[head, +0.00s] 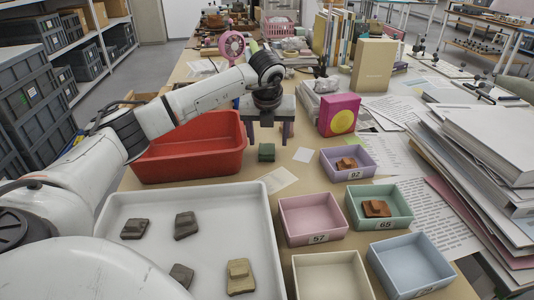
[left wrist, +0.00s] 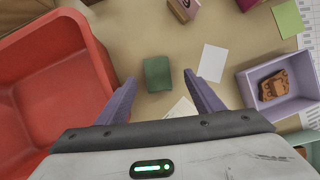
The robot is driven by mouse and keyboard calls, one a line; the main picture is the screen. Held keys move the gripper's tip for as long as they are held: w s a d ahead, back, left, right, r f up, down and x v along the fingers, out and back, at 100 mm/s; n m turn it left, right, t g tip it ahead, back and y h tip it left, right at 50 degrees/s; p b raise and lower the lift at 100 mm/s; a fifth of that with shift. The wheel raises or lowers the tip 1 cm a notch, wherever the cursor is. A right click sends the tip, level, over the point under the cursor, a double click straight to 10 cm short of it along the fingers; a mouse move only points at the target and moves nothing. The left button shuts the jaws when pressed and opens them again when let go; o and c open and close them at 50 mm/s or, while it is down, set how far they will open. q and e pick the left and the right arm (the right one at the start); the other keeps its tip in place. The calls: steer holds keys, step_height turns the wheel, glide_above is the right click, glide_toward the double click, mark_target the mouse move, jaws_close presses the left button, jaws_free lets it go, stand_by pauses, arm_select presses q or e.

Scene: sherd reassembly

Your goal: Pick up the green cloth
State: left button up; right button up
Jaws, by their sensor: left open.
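The green cloth (head: 266,152) is a small, dark green folded block lying on the tan table, right of the red tub. It also shows in the left wrist view (left wrist: 157,73), between the fingertips as seen from there. My left gripper (head: 268,133) is open, with its two purple-grey fingers spread and pointing down. In the head view it is above and a little behind the cloth, with nothing between the fingers. The fingers do not appear to touch the cloth. My right gripper is not in view.
A red tub (head: 190,169) stands close left of the cloth. A white tray (head: 256,220) with several sherds is in front. Small bins, including a lilac one (head: 331,172) and a pink one (head: 286,222), stand to the right. A pink box (head: 328,116) stands behind right.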

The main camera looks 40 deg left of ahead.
mark_target(267, 149)
arm_select(q)
steer(key=x, duration=0.4)
steer(key=shift+s+f, duration=0.1)
steer(key=shift+s, duration=0.25)
steer(key=c, duration=1.1)
step_height(267, 149, up, 10)
steer(key=shift+r+p, duration=0.1)
steer(key=shift+p, duration=0.35)
